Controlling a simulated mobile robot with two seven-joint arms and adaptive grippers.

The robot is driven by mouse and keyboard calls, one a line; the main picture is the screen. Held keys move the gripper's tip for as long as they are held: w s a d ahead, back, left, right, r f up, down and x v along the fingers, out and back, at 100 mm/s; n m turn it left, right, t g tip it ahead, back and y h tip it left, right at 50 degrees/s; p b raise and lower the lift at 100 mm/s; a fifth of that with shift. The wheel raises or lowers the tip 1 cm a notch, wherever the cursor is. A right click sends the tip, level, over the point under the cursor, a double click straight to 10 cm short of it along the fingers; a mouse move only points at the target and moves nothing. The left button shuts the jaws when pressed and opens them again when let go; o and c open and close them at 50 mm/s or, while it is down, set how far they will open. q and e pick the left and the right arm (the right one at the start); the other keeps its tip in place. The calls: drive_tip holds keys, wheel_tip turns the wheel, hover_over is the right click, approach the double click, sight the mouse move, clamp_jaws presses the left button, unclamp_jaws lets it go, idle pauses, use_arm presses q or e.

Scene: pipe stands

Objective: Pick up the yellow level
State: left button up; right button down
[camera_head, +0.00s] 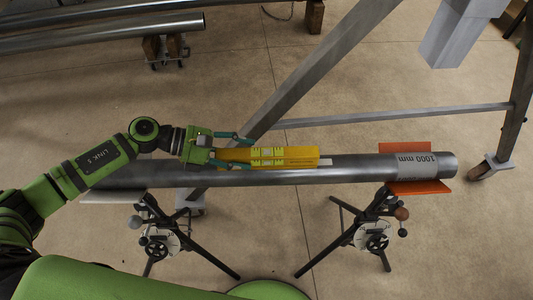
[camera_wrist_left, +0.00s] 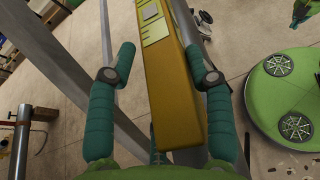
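The yellow level (camera_head: 285,156) lies lengthwise along the top of a grey metal pipe (camera_head: 350,167). My left gripper (camera_head: 250,150) is at the level's left end, with its fingers pointing right. In the left wrist view the gripper (camera_wrist_left: 160,68) is open, and the level (camera_wrist_left: 178,85) lies between its two teal fingers. The right finger looks close to the level, and a gap shows at the left finger. I cannot tell whether either finger touches it. My right gripper is in neither view.
Two tripod stands (camera_head: 160,238) (camera_head: 370,236) are under the pipe. An orange support (camera_head: 405,146) is at the pipe's right end, beside a "1000 mm" label. A grey metal frame (camera_head: 325,65) stands behind. More pipes (camera_head: 110,32) lie at upper left. Open floor lies between.

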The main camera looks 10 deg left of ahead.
use_arm(q)
drive_tip(key=shift+s+d+f, duration=0.1)
drive_tip(key=shift+s+f, duration=0.15)
drive_tip(key=c, duration=1)
clamp_jaws()
drive_tip(key=shift+r, duration=0.1)
